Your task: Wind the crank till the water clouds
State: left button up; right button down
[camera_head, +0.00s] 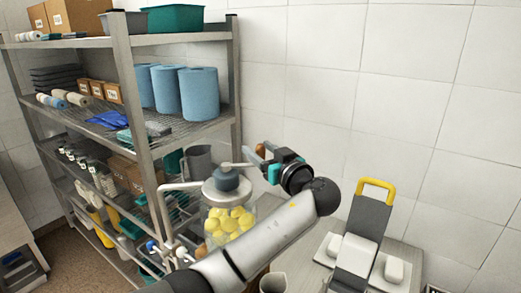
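A clear jar of yellow fruit (228,222), probably lemons, stands on the table and is partly hidden behind my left forearm. It has a grey lid (227,180) and a crank arm (238,165) reaching right from its top. A brown knob (261,151) stands at the crank's end. My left gripper (268,163), black with teal fingertips, is at the knob. I cannot tell whether its fingers are closed around the knob or only beside it. The water in the jar cannot be made out. My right gripper is not in view.
A metal shelf rack (143,95) with blue rolls (200,93), boxes and bins stands close on the left. A grey device with a yellow handle (376,184) and white side parts stands on the table at right.

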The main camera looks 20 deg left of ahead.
pick_arm(q)
grip_shut()
dwell(1.2)
